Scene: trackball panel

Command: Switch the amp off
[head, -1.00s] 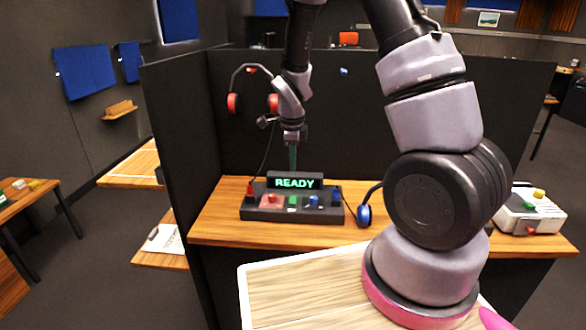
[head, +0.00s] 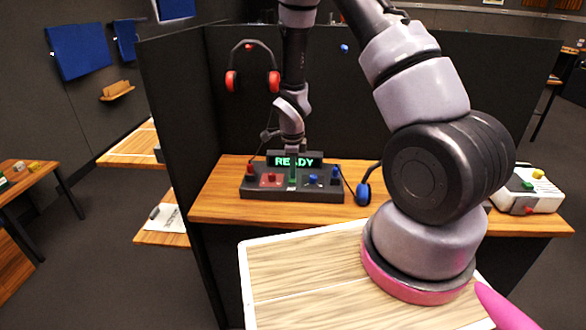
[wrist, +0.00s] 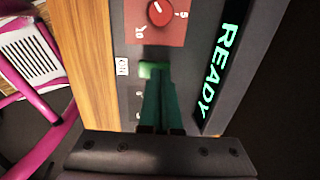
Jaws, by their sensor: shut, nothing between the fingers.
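The dark panel (head: 258,192) sits on the wooden desk, its display (head: 294,161) lit with green "READY". My gripper (head: 293,175) is shut and empty, pointing down at the middle of the panel. In the wrist view its dark green fingers (wrist: 161,90) end at a bright green switch (wrist: 147,70). A small label by the switch reads "ON". The fingers cover part of the switch, and I cannot tell whether they touch it. A red knob (wrist: 160,13) on a red plate lies beyond it.
A red button (head: 249,172) and blue controls (head: 314,179) flank the middle. Red headphones (head: 231,81) hang on the partition. Blue headphones (head: 363,193) are right of the panel. A white box (head: 527,198) stands farther right. Bare desk (head: 215,203) lies left.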

